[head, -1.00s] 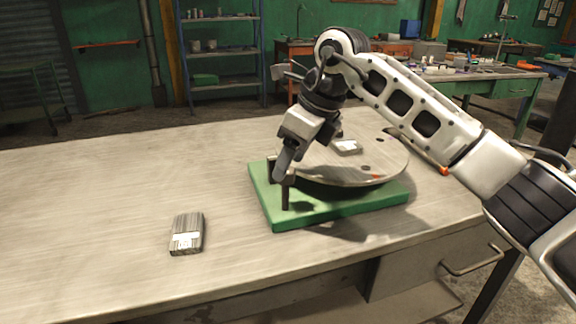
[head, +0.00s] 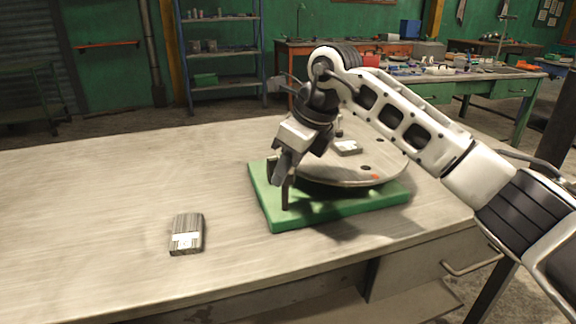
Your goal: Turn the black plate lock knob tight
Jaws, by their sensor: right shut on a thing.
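A round grey plate (head: 345,173) sits over a green base (head: 335,208) on the bench. A dark upright post (head: 285,194) stands at the base's left front corner, beside the plate's edge. My right gripper (head: 279,178) reaches down from above to the top of this post, at the plate's left edge. It is shut on the black lock knob, which the fingers mostly hide. My left gripper is not in view.
A bundle of thin grey rods with a pale label (head: 186,240) lies on the workbench (head: 110,210) to the left. A similar small block (head: 347,147) rests on the plate. The bench's left side is mostly clear.

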